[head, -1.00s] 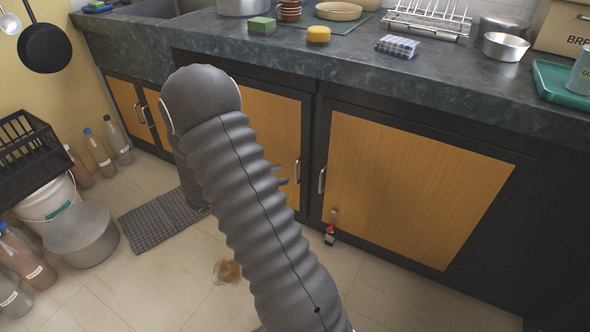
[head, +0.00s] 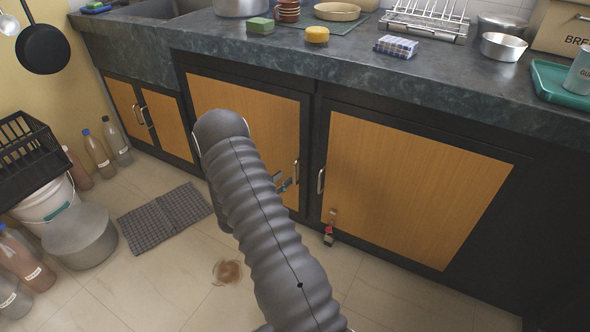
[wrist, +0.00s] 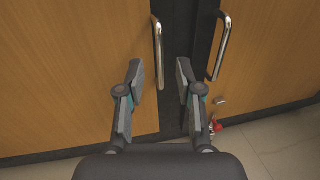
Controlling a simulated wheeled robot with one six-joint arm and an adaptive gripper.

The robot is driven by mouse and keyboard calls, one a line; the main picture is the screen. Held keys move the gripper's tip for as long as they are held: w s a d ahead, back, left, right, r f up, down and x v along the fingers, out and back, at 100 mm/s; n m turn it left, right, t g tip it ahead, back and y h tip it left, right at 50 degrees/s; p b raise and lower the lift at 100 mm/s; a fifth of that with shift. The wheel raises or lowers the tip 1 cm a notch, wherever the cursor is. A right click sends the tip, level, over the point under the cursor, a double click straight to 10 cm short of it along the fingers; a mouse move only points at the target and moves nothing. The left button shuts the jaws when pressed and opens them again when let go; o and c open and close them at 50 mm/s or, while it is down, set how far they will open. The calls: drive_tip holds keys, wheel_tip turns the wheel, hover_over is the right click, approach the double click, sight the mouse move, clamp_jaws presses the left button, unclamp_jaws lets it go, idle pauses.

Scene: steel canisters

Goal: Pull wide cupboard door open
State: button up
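Two closed wood-panelled doors meet at a dark post. The right door (head: 410,190) looks the wider in the head view; its upright metal handle (head: 321,181) is near its left edge. The middle door (head: 272,125) has a similar handle (head: 296,172) near its right edge, partly behind my gripper. My gripper (wrist: 160,80) is open and empty. In the wrist view its fingers straddle the lower part of the middle door's handle (wrist: 158,50); I cannot tell whether they touch it. The right door's handle (wrist: 222,45) lies outside, right of the fingers.
A small red-topped item (head: 329,237) sits at the right door's lower left corner, below a small fitting (head: 333,215). A dark mat (head: 165,217) and a brown stain (head: 228,272) lie on the floor. Bottles and a bucket (head: 48,200) stand left. The counter (head: 350,75) overhangs the doors.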

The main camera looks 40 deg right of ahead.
hover_over(295, 184)
drive_tip(key=shift+w+d, duration=0.15)
drive_tip(key=shift+w, duration=0.05)
idle(0.3)
clamp_jaws()
